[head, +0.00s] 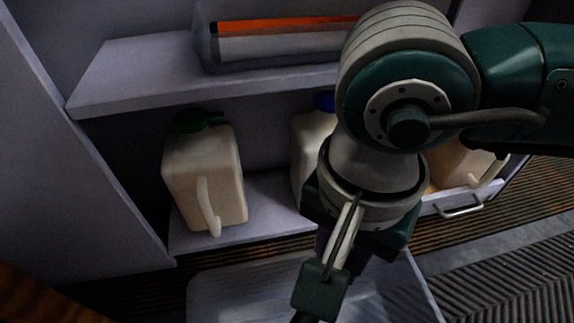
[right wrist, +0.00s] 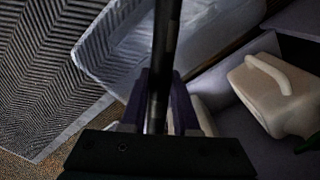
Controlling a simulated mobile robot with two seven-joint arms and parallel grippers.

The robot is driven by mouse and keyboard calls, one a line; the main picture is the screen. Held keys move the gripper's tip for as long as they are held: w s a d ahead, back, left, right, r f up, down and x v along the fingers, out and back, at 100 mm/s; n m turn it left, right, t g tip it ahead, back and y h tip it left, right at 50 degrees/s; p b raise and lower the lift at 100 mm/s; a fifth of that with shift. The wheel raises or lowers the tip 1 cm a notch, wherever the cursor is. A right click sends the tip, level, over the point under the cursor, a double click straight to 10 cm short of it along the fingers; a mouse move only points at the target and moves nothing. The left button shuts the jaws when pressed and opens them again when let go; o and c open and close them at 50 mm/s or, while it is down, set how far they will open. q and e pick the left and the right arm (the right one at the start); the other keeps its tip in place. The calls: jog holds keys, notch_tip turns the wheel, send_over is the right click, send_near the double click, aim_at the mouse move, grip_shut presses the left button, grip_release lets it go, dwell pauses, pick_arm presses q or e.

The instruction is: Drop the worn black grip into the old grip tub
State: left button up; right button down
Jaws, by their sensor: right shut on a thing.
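The worn black grip (right wrist: 166,45) is a dark rod running up the middle of the right wrist view. My right gripper (right wrist: 160,88) is shut on it with purple fingers on either side. A translucent pale tub (head: 215,292), which looks like the old grip tub, stands on the floor at the bottom of the head view. Its rim also shows in the right wrist view (right wrist: 88,72). My right arm hangs over the tub in the head view and hides part of it. The grip is mostly hidden there. My left gripper is not in view.
A beige jug (head: 215,180) with a green cap stands on the lower shelf (head: 270,195), left of my arm. A blue-capped jug (head: 308,150) is partly behind my arm. An orange-and-white box (head: 280,40) lies on the upper shelf. A ribbed mat (head: 500,280) covers the floor at right.

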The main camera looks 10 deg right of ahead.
notch_tip(320, 180, down, 5)
jog(key=b, duration=0.4)
jog(key=shift+s+f, duration=0.1)
jog(key=c, duration=0.6)
grip_release()
notch_tip(320, 180, up, 10)
jog(key=p, duration=0.7)
jog(key=shift+p, duration=0.35)
